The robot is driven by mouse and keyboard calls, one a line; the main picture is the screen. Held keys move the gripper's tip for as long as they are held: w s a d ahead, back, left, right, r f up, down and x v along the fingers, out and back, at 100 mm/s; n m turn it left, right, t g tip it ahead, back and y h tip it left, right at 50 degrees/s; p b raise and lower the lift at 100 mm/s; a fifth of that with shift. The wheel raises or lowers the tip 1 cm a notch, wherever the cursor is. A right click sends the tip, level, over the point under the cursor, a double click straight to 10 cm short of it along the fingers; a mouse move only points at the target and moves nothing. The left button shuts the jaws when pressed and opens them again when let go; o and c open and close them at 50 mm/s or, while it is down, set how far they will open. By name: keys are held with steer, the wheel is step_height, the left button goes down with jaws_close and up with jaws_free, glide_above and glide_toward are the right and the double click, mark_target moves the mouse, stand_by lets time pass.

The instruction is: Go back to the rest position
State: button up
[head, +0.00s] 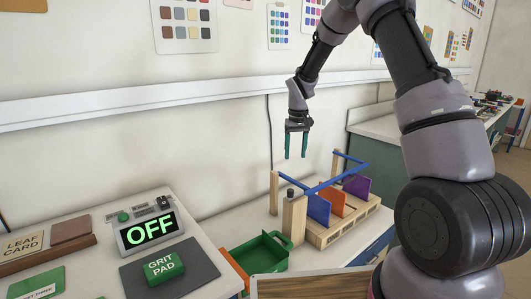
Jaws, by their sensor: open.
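My gripper (296,144) hangs with its two green fingers pointing down and apart, with nothing between them. It is in the air in front of the wall, above and behind the wooden rack (330,232). The rack has a blue bar frame (325,184) on wooden posts. A blue panel (318,209), an orange panel (338,202) and a purple panel (357,187) stand upright in it.
A control box reading OFF (150,232) stands at the left. A green grit pad (165,268) lies on a dark mat (196,257). A green tray (262,250) is left of the rack. A leaf card (22,244) lies far left. A wall rail (180,94) runs behind my arm.

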steer(key=s+d+r+m+t, duration=0.25)
steer(key=s+r, duration=0.45)
steer(key=r, duration=0.4)
steer(key=s+d+r+m+t, duration=0.1)
steer(key=s+d+r, duration=0.2)
steer(key=s+r, duration=0.6)
steer(key=s+d+r+m+t+y, duration=0.1)
steer(key=s+r, duration=0.2)
steer(key=s, duration=0.5)
steer(key=s+r+m+t, duration=0.1)
steer(key=s+r+t, duration=0.1)
steer(key=s, duration=0.7)
steer(key=shift+s+d+r+y, duration=0.2)
steer(key=shift+d+r+y, duration=0.2)
steer(key=shift+r, duration=0.45)
steer(key=shift+m, duration=0.25)
